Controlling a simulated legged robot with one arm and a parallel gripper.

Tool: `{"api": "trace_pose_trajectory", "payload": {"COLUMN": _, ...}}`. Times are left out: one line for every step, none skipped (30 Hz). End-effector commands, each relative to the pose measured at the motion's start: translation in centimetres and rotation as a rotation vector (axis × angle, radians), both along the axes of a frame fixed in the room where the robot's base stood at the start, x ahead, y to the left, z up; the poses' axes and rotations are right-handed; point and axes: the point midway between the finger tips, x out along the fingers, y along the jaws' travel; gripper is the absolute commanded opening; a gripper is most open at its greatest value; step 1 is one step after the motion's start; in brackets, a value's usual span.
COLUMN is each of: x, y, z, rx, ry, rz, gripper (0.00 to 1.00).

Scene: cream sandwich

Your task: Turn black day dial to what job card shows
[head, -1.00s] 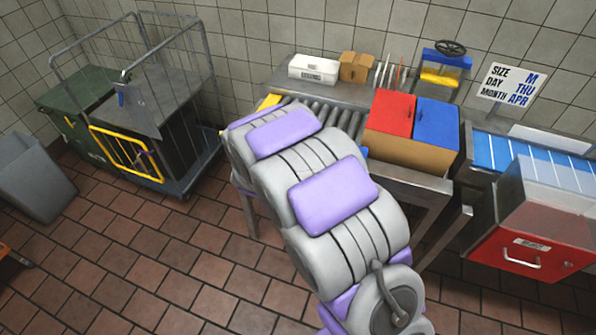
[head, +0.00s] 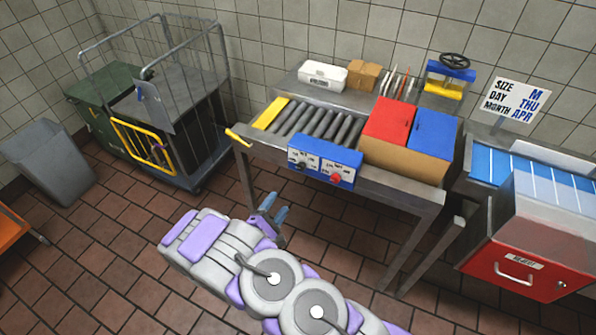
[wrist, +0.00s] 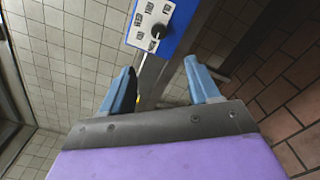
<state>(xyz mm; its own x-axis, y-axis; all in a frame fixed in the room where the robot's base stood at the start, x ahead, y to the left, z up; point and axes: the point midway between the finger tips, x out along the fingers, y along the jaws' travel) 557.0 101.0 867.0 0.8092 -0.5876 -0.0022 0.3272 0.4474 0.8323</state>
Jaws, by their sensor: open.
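The black day dial (head: 299,165) is on the left white panel of a blue control box (head: 347,180) on the conveyor table's front. It also shows in the wrist view (wrist: 158,31), with several small labels around it too small to read; its setting cannot be told. My gripper (head: 277,208) is open and empty, below and left of the box. In the wrist view its fingers (wrist: 160,65) are wide apart, and the dial is beyond them, untouched.
A red dial (head: 336,178) is right of the black one. A yellow lever (head: 238,136) juts from the table's left corner. A red and blue lidded carton (head: 405,157) stands on the table. A wire trolley (head: 170,115) is at left. Floor before the table is clear.

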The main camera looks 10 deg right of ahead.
Motion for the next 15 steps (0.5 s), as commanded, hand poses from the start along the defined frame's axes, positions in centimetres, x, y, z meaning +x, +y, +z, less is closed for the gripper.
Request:
{"api": "trace_pose_trajectory", "payload": {"x": 0.1, "y": -0.1, "z": 0.0, "rx": -0.004, "ry": -0.001, "rz": -0.001, "gripper": 0.61}}
{"api": "trace_pose_trajectory", "payload": {"x": 0.3, "y": -0.2, "z": -0.1, "rx": -0.004, "ry": -0.001, "rz": -0.001, "gripper": 0.61}}
{"api": "trace_pose_trajectory", "payload": {"x": 0.5, "y": -0.4, "z": -0.1, "rx": -0.003, "ry": -0.001, "rz": -0.003, "gripper": 0.61}}
{"api": "trace_pose_trajectory", "payload": {"x": 0.7, "y": -0.6, "z": -0.1, "rx": -0.003, "ry": -0.001, "rz": -0.003, "gripper": 0.61}}
{"api": "trace_pose_trajectory", "payload": {"x": 1.0, "y": -0.9, "z": -0.1, "rx": -0.002, "ry": -0.001, "rz": -0.005, "gripper": 0.61}}
{"api": "trace_pose_trajectory", "payload": {"x": 1.4, "y": -1.2, "z": -0.1, "rx": -0.001, "ry": -0.002, "rz": -0.005, "gripper": 0.61}}
{"api": "trace_pose_trajectory", "payload": {"x": 1.7, "y": -1.5, "z": -0.1, "rx": -0.001, "ry": -0.002, "rz": -0.005, "gripper": 0.61}}
{"api": "trace_pose_trajectory", "payload": {"x": 2.0, "y": -1.8, "z": -0.1, "rx": 0.0, "ry": -0.001, "rz": -0.005, "gripper": 0.61}}
{"api": "trace_pose_trajectory", "payload": {"x": 2.5, "y": -2.3, "z": -0.1, "rx": 0.001, "ry": -0.002, "rz": -0.005, "gripper": 0.61}}
{"api": "trace_pose_trajectory", "payload": {"x": 2.8, "y": -2.6, "z": -0.1, "rx": 0.003, "ry": -0.002, "rz": -0.005, "gripper": 0.61}}
{"api": "trace_pose_trajectory", "payload": {"x": 3.2, "y": -2.9, "z": -0.1, "rx": 0.004, "ry": -0.002, "rz": -0.004, "gripper": 0.61}}
{"api": "trace_pose_trajectory", "payload": {"x": 3.7, "y": -3.4, "z": -0.1, "rx": 0.004, "ry": -0.001, "rz": -0.005, "gripper": 0.61}}
{"api": "trace_pose_trajectory", "payload": {"x": 4.0, "y": -3.7, "z": -0.1, "rx": 0.004, "ry": -0.001, "rz": -0.005, "gripper": 0.61}}
{"api": "trace_pose_trajectory", "payload": {"x": 4.4, "y": -4.0, "z": -0.1, "rx": 0.004, "ry": -0.001, "rz": -0.006, "gripper": 0.61}}
{"api": "trace_pose_trajectory", "payload": {"x": 4.8, "y": -4.3, "z": -0.1, "rx": 0.004, "ry": -0.001, "rz": -0.005, "gripper": 0.61}}
